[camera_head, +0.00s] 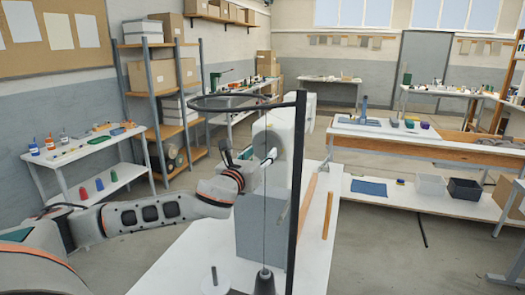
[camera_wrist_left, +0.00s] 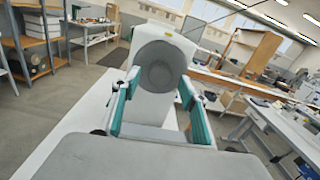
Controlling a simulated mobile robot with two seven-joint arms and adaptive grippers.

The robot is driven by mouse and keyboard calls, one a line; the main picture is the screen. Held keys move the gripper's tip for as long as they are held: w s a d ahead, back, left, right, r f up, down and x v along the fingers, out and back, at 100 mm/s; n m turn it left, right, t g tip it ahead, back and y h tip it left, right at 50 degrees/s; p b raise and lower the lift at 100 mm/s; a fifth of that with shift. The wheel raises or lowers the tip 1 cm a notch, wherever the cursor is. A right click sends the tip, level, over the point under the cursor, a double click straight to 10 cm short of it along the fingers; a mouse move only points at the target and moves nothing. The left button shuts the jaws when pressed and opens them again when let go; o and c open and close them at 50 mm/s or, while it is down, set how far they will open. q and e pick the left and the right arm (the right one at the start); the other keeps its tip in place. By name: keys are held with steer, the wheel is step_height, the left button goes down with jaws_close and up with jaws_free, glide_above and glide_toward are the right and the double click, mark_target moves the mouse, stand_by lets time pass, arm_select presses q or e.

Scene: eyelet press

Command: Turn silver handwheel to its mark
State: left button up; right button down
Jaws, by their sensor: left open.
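A white press (camera_head: 272,130) stands on the white table in front of me, partly behind a dark post. In the left wrist view the white press body (camera_wrist_left: 142,42) carries a round grey disc (camera_wrist_left: 162,68), which looks like the silver handwheel. No mark can be made out on it. My left gripper (camera_head: 250,158) is beside the press in the head view, and the handwheel is not clear there. In the left wrist view my left gripper (camera_wrist_left: 159,88) is open, its teal-lined fingers spread left and right, with the disc beyond and between them. Nothing is held. My right gripper is not in view.
A dark upright post (camera_head: 296,190) with a wide ring (camera_head: 232,108) on top stands close in front of the press. A wooden strip (camera_head: 328,215) lies at right.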

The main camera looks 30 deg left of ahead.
arm_select(q)
steer(key=shift+x, duration=0.8)
steer(key=shift+w+a, duration=0.1)
steer(key=shift+w, duration=0.1)
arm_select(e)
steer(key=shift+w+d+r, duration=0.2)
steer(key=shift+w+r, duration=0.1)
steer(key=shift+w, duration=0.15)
arm_select(q)
steer(key=shift+c, duration=0.4)
steer(key=c, duration=1)
steer(key=shift+c, duration=0.2)
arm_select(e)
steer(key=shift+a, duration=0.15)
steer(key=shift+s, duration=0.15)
arm_select(q)
steer(key=shift+n, duration=0.3)
